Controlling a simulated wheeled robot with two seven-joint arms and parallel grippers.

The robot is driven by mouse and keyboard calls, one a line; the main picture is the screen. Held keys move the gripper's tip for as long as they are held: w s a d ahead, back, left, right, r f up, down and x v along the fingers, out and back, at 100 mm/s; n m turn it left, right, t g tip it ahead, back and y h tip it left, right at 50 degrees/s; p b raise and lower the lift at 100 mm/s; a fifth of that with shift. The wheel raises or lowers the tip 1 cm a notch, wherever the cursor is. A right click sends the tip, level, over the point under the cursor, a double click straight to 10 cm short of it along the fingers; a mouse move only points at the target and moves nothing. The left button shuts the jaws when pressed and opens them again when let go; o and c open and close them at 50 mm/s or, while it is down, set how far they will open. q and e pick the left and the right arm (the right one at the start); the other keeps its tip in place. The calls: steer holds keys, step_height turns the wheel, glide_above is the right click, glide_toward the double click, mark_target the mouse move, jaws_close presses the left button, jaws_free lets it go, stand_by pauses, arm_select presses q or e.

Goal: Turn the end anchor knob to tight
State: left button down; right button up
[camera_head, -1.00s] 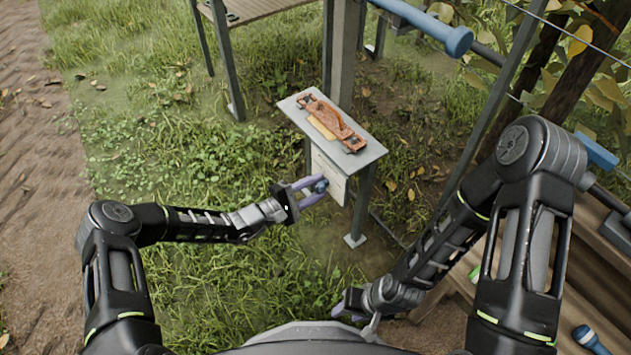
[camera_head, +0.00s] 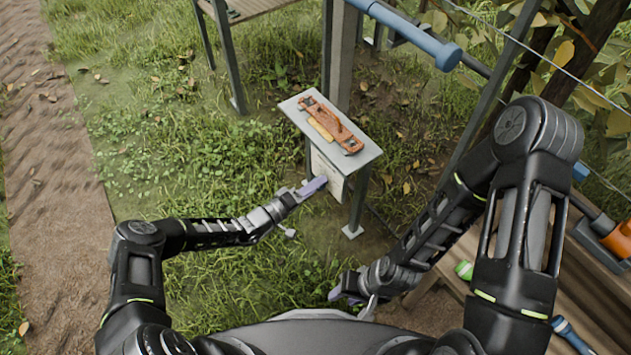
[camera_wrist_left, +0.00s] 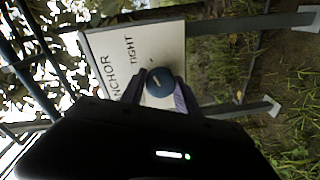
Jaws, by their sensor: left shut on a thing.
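The blue round end anchor knob (camera_wrist_left: 160,82) sits on a white panel (camera_wrist_left: 118,50) lettered "ANCHOR" and "TIGHT". A pale pointer line crosses the knob's face; it slants, and I cannot tell which end is the pointer. In the head view the panel (camera_head: 328,178) hangs under the front of a small grey stand. My left gripper (camera_head: 318,186) is at the panel, hiding the knob there. In the left wrist view its fingers (camera_wrist_left: 160,90) are shut on the knob from both sides. My right gripper (camera_head: 343,290) hangs low near my base, away from the panel; its opening is unclear.
The grey stand top (camera_head: 362,158) carries a rusty-orange tool (camera_head: 330,122). A thick post rises behind it. A blue-ended bar (camera_head: 446,54) crosses above. Wooden planks (camera_head: 545,290) lie at the right. Grass left of the stand is clear.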

arm_select(q)
steer(key=shift+s+f+m, duration=0.1)
steer(key=shift+m, duration=0.3)
steer(key=c, duration=0.9)
jaws_free()
steer(key=p+v, duration=0.2)
steer(key=v, duration=0.5)
steer(key=shift+s+a, duration=0.25)
steer(key=shift+a, duration=0.05)
